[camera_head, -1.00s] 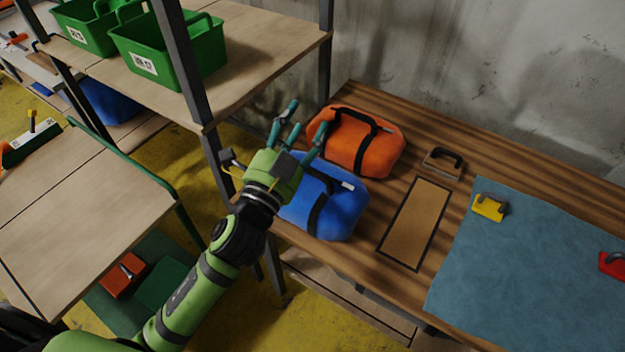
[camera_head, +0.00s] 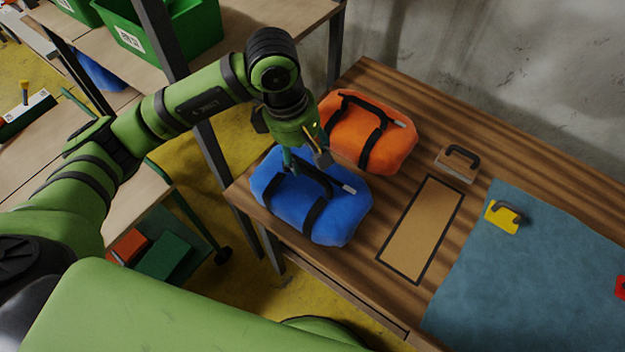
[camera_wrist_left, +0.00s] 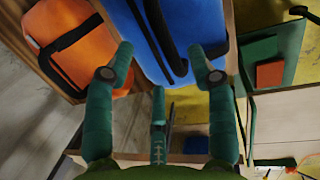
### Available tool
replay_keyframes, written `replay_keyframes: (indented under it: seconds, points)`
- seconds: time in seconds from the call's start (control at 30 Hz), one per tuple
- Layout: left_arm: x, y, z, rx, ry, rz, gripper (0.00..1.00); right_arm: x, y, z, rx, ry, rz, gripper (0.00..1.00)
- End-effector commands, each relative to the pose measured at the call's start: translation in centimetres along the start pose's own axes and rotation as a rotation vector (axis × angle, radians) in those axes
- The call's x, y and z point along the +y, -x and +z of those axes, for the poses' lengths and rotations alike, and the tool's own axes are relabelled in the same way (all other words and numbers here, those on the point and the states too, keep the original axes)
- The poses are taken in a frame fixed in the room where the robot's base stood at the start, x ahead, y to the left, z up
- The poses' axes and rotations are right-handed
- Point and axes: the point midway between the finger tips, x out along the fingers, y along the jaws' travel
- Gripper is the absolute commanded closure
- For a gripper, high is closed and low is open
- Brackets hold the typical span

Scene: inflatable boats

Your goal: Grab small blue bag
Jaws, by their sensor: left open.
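The small blue bag (camera_head: 332,219) lies on the left end of the wooden table, with dark straps and a dark handle on top. My left gripper (camera_head: 304,163) points down over the bag's upper side, near the handle; I cannot tell whether a finger touches it. My right gripper is not in view.
An orange bag (camera_head: 345,131) lies close behind the blue one. A handled block (camera_head: 456,170), an outlined brown panel (camera_head: 420,232) and a blue-grey mat (camera_head: 535,275) lie to the right. A dark shelf post (camera_head: 222,180) stands at left, with green bins (camera_head: 190,32) above.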

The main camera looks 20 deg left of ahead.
Motion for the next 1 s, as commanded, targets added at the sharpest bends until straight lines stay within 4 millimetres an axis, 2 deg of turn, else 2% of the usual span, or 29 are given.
replay_keyframes:
  seconds: [0.27,0.37,0.5,0.8,0.87,0.93,0.97,1.0]
  points:
    - [-0.1,-2.5,-0.5,0.017,0.001,-0.010,0.44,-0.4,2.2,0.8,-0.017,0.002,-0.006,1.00]
    - [-0.1,-4.0,-0.6,0.017,0.002,-0.012,0.44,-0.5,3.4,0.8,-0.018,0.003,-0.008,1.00]
    - [0.0,-6.0,-0.7,0.016,0.000,-0.006,0.44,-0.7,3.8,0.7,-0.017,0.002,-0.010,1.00]
    - [0.0,-6.8,-0.7,0.016,-0.002,-0.003,0.44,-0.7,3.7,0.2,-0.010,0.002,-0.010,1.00]
    - [0.0,-6.8,-0.7,0.016,-0.002,-0.003,0.64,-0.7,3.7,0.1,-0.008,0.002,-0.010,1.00]
    - [0.0,-6.8,-0.7,0.016,-0.001,-0.003,0.92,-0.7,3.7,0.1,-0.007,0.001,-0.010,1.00]
    - [0.0,-6.8,-0.7,0.015,-0.001,-0.003,1.00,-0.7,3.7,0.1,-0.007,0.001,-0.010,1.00]
    - [0.0,-6.8,-0.7,0.015,-0.001,-0.003,1.00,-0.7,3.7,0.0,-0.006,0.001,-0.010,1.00]
